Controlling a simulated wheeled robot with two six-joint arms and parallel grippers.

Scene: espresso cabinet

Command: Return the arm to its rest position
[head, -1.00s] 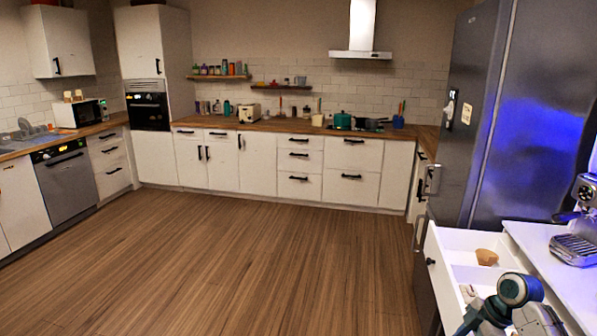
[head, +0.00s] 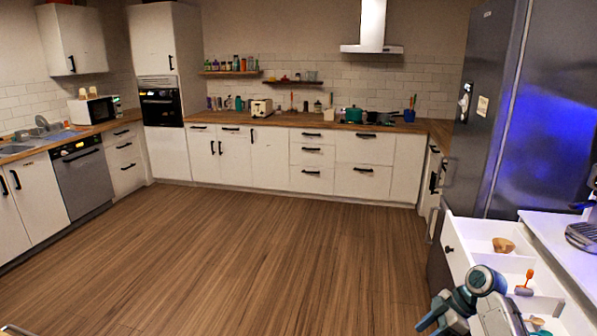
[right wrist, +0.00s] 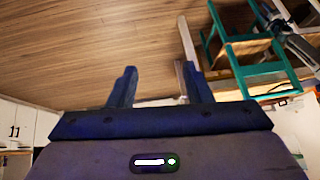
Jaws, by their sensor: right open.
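My right arm comes in at the lower right of the head view, in front of the open drawer. My right gripper (head: 437,314) is at its left end, over the floor and clear of the drawer. In the right wrist view its two fingers (right wrist: 160,88) stand apart with nothing between them. My left gripper does not show in either view.
The open white drawer (head: 462,258) holds a wooden bowl-like item (head: 503,245) and an orange-handled tool (head: 526,283). An espresso machine (head: 582,236) stands on the white counter (head: 560,250). A green frame (right wrist: 240,48) shows in the wrist view. The wood floor (head: 250,250) is clear.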

